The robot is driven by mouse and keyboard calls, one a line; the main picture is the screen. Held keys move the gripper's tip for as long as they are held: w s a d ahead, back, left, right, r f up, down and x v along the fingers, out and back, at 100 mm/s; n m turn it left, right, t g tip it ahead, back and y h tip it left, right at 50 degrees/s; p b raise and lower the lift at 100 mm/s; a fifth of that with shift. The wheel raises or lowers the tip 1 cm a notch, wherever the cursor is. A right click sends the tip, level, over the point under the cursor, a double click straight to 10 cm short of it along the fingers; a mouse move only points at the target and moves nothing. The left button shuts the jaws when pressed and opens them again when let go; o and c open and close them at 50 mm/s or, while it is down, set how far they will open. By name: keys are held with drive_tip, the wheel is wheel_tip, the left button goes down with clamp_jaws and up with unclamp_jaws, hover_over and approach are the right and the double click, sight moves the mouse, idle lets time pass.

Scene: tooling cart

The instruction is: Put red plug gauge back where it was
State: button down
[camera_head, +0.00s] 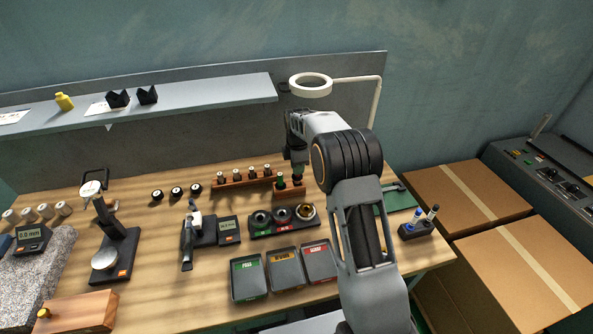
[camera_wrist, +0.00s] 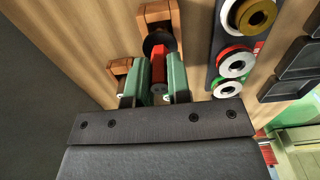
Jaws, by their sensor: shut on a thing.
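The red plug gauge (camera_wrist: 158,72) stands between the two green fingers of my gripper (camera_wrist: 155,88) in the wrist view, with a dark round part at its far end. My gripper is shut on it. A small wooden block (camera_wrist: 158,12) lies just beyond the gauge; I cannot tell whether the gauge is seated in it or just over it. In the head view my gripper (camera_head: 289,181) is low over the small wooden stand (camera_head: 288,191), right of the long wooden rack (camera_head: 232,181). The gauge is mostly hidden there by the fingers and arm.
The dark tray of ring gauges (camera_head: 284,231) lies close in front of the stand. Three labelled bins (camera_head: 284,270) are nearer. A green mat (camera_head: 396,200) and a pen holder (camera_head: 416,230) are to the right. A ring lamp (camera_head: 311,85) hangs behind my arm.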

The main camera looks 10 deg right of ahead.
drive_tip(key=shift+f, duration=1.1)
drive_tip(key=shift+f, duration=0.1)
drive_tip(key=shift+f, duration=0.25)
drive_tip(key=c, duration=1.1)
unclamp_jaws()
drive_tip(key=shift+o, duration=0.2)
drive_tip(key=shift+r, duration=0.1)
